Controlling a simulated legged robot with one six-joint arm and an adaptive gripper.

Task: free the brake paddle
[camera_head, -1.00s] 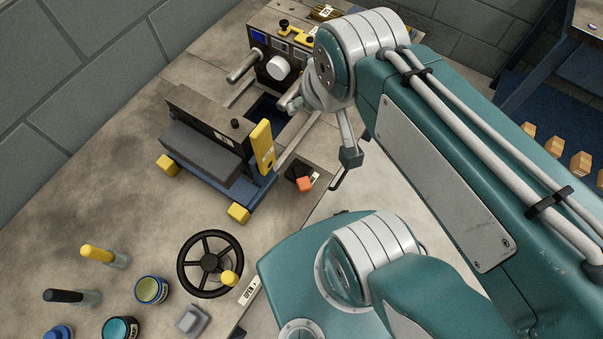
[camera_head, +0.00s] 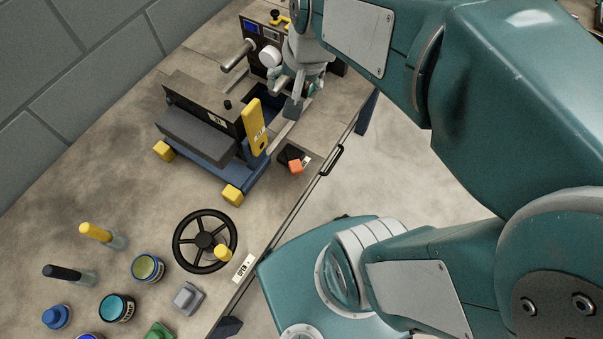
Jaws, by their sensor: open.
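A flat yellow paddle (camera_head: 254,127) with a pale label stands upright and slightly tilted at the right end of a dark block. The block sits on a blue carriage (camera_head: 213,174) with yellow corner feet. I take it for the brake paddle; its label is too small to read. My gripper (camera_head: 284,97) is open, with its fingers pointing down above the rails behind and to the right of the paddle. It appears apart from the paddle. The wrist and upper arm hide part of the machine behind.
A black-and-orange small part (camera_head: 295,166) lies right of the carriage. A black handwheel (camera_head: 205,240) with a yellow knob stands in front. Several jars and handles, including a teal-topped jar (camera_head: 117,306), stand front left. A dark panel with a white knob (camera_head: 270,56) stands behind.

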